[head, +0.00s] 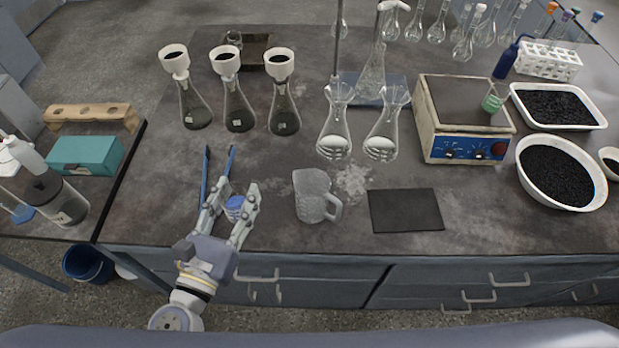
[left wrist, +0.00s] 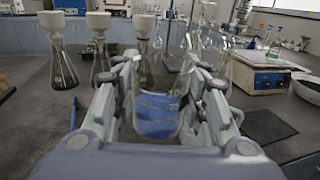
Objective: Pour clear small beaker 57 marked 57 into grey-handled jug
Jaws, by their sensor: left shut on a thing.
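My left gripper (head: 232,202) is shut around a small clear beaker (head: 235,208) with blue contents, near the front of the bench. In the left wrist view the beaker (left wrist: 157,112) stands upright between the fingers, and its blue contents fill the lower part. Faint markings show on its wall, but I cannot read them surely. The grey-handled jug (head: 312,196) stands upright on the bench just right of the gripper, its handle to the right. I cannot tell whether the beaker touches the bench. My right gripper is not in view.
Three funnel-topped flasks (head: 238,110) stand behind the gripper. Two flasks with white contents (head: 334,140) stand behind the jug. A dark mat (head: 405,210) lies right of the jug, with a hotplate (head: 462,115) behind. Blue tongs-like rods (head: 204,180) lie close behind the gripper.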

